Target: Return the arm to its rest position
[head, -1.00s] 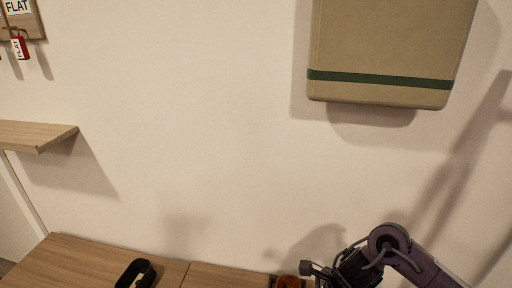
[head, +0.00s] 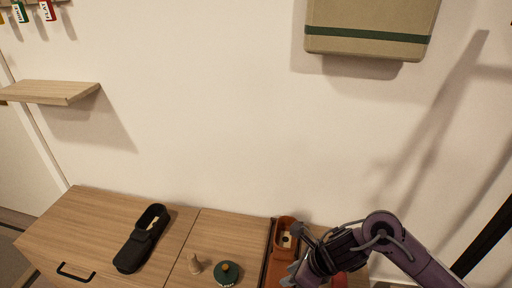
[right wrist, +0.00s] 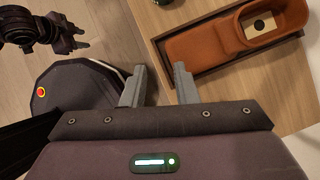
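My right arm enters the head view from the lower right, with its gripper (head: 298,274) low over the front of the wooden cabinet top, partly cut off by the frame. In the right wrist view the two grey fingers (right wrist: 160,80) stand apart with nothing between them, so it is open. They are beside the cabinet edge, near an orange-brown case (right wrist: 220,42) lying in a dark-edged tray (right wrist: 198,67).
A wall shelf (head: 50,92) is at left. A beige wall box (head: 370,22) hangs above. The wall between is bare.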

